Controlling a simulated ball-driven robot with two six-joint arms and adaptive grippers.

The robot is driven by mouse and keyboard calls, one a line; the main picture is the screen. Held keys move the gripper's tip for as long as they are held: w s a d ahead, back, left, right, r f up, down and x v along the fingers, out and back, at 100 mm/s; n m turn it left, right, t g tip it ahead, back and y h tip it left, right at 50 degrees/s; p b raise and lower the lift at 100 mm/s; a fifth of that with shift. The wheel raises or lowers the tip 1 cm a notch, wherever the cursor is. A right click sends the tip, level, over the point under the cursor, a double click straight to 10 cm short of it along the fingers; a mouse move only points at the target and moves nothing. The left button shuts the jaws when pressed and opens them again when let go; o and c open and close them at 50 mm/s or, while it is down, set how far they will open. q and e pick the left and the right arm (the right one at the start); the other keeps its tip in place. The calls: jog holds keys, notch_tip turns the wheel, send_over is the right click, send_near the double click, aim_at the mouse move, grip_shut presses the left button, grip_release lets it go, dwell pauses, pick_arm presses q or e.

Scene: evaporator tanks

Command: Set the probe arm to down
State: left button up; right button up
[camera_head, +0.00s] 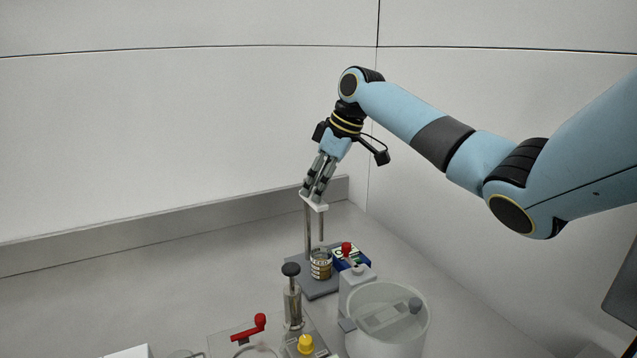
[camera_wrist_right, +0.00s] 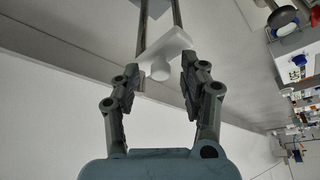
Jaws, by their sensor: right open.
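The probe arm (camera_head: 315,203) looks like a small white bar at the top of a stand with metal rods (camera_head: 308,232). The stand rises from a grey base plate (camera_head: 322,289). In the wrist view the white bar (camera_wrist_right: 170,45) has a short round knob (camera_wrist_right: 160,72) pointing towards my gripper. My right gripper (camera_head: 312,191) is at the top of the stand, pointing down at the bar. In the wrist view its fingers (camera_wrist_right: 160,75) are apart, one on each side of the knob. Whether either finger touches it is unclear. My left gripper is out of view.
A small jar (camera_head: 321,265) stands on the base plate, near a blue-green box (camera_head: 352,257). A white tank (camera_head: 405,335), a red lever (camera_head: 250,329), a black-knobbed cylinder (camera_head: 292,300) and a yellow knob (camera_head: 305,344) are in front. The left counter is mostly clear; a wall stands behind.

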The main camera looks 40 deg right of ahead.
aim_at(319, 213)
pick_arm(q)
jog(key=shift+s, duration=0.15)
pick_arm(e)
jog(key=c, duration=0.5)
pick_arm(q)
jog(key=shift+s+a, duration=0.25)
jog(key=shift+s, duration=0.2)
pick_arm(e)
grip_shut()
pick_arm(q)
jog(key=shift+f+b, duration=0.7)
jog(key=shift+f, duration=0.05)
pick_arm(e)
notch_tip(319, 213, down, 7)
jog(key=shift+f, duration=0.15)
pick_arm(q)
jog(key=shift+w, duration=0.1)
pick_arm(e)
jog(key=o, duration=0.5)
grip_release()
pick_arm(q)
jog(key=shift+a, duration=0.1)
